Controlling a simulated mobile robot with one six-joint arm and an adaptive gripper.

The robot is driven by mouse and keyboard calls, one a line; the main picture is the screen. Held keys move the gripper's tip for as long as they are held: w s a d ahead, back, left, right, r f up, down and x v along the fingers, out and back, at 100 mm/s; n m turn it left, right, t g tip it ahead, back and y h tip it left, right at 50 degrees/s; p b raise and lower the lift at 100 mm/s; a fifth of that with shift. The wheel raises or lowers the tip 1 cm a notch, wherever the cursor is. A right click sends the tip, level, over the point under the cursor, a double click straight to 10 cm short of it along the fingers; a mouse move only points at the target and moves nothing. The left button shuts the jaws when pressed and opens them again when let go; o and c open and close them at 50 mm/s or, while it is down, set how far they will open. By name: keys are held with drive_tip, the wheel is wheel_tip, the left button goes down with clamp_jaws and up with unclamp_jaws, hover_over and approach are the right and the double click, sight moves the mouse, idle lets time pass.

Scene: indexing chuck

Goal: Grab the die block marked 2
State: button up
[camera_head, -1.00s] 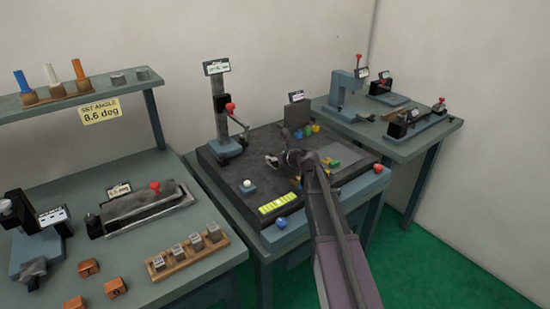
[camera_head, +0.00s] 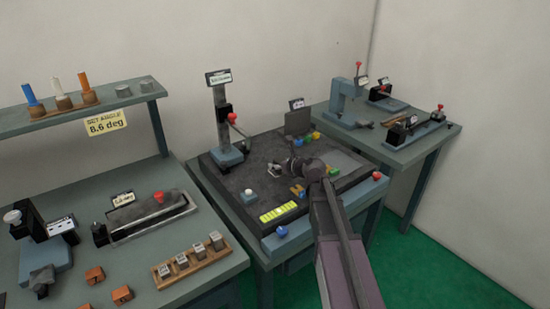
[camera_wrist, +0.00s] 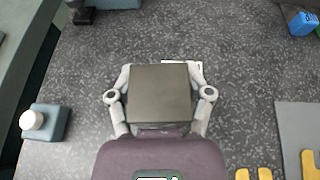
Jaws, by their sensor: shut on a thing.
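My gripper (camera_wrist: 160,82) is shut on a dark grey square block (camera_wrist: 160,97), seen from above in the wrist view, with one finger on each side. No number shows on its top face, so I cannot tell its marking. In the head view my gripper (camera_head: 280,168) is over the dark top of the middle bench, and my arm hides much of it. I cannot tell whether the block touches the bench. Several grey blocks with marked faces stand in a wooden rack (camera_head: 192,263) on the left bench; their marks are too small to read.
A white-topped button (camera_wrist: 33,120) on a blue-grey base is to the gripper's left. Yellow pieces (camera_wrist: 310,163) and a grey plate (camera_wrist: 297,118) are at the lower right. A blue block (camera_wrist: 302,22) is at the upper right. An upright post (camera_head: 221,115) with a red-knobbed lever stands behind.

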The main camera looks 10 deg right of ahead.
drive_tip(key=s, duration=0.7)
drive_tip(key=s+r+p, duration=0.1)
drive_tip(key=s, duration=0.2)
drive_tip(key=shift+s+d, duration=0.1)
drive_tip(key=shift+s, duration=0.3)
